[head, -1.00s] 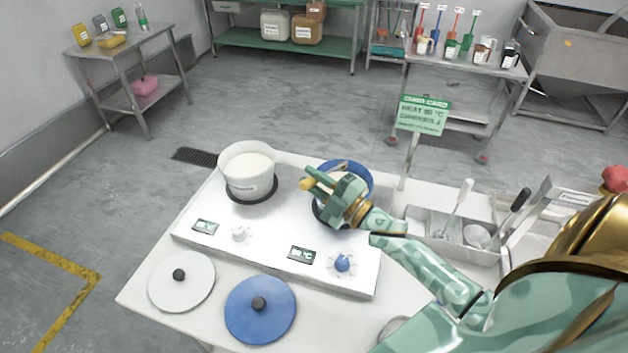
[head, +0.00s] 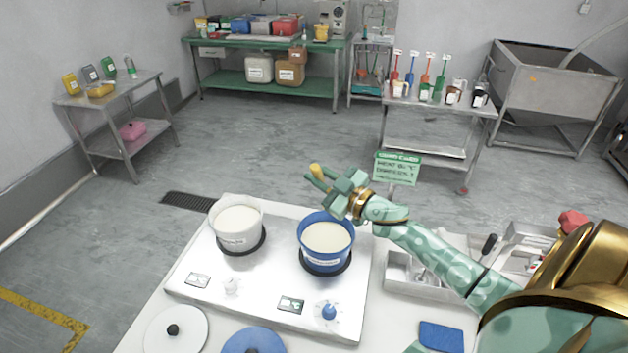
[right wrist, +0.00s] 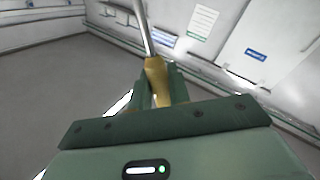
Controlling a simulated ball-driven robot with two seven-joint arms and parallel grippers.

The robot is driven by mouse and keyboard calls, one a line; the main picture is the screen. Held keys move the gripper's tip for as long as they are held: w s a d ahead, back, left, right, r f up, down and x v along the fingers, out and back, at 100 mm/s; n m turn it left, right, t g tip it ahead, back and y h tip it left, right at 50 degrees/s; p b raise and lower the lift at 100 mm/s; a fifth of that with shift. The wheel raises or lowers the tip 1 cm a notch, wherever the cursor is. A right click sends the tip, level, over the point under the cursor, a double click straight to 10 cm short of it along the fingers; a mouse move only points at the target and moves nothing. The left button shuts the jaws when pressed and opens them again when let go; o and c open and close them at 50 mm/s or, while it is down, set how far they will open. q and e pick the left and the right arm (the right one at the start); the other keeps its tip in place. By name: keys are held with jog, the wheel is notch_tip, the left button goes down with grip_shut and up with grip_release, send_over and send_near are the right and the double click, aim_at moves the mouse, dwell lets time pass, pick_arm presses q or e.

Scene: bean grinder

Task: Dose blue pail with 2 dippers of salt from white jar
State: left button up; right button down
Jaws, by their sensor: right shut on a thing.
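The blue pail (head: 326,257) stands on the right plate of the white two-plate heater, uncovered, with pale contents. My right gripper (head: 330,180) is raised beyond its rear rim, apart from it in the picture. It is shut on a yellow-handled tool (head: 315,168); the right wrist view shows the yellow handle (right wrist: 155,78) between the fingers and a thin metal rod. The rod's far end is out of frame, so I cannot tell what it carries. A white pot (head: 238,239) with pale contents stands on the left plate. I cannot tell whether it is the white jar.
The heater (head: 260,280) fills the table's middle. A white lid (head: 190,335) and a blue lid (head: 240,342) lie in front. A steel tray (head: 405,285) sits right, below my arm. A green sign (head: 396,168) stands behind. The rear cart (head: 425,152) holds several small jars and coloured-handled tools.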

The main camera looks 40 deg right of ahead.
jog(key=w+d+r+m+g+p, duration=0.1)
jog(key=w+d+r+m+p, duration=0.2)
jog(key=d, duration=0.4)
jog(key=shift+r+m+p, duration=0.7)
jog(key=shift+r+m, duration=0.1)
jog(key=shift+m, duration=0.4)
